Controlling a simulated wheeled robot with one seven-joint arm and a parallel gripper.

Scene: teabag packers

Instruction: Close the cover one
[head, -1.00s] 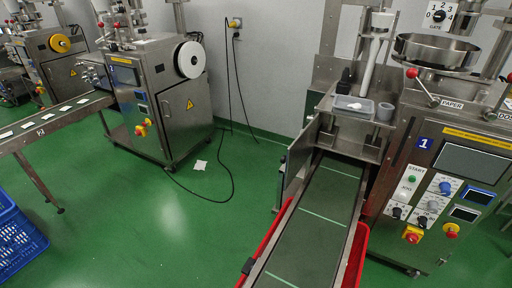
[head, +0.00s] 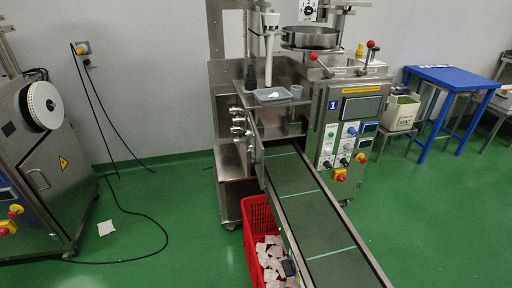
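The machine marked 1 (head: 345,125) stands right of centre in the head view, with a blue number plate on its steel front. A thin upright steel panel (head: 258,153), which looks like its hinged cover, stands at the left side of the conveyor mouth. It is seen nearly edge-on and appears swung open, leaving the space under the top shelf exposed. The green conveyor belt (head: 300,190) runs from that opening toward me. My gripper is not in view.
A red crate (head: 252,217) with white packets stands on the floor left of the belt. Another machine (head: 45,165) is at far left, with a black cable (head: 160,215) on the floor between.

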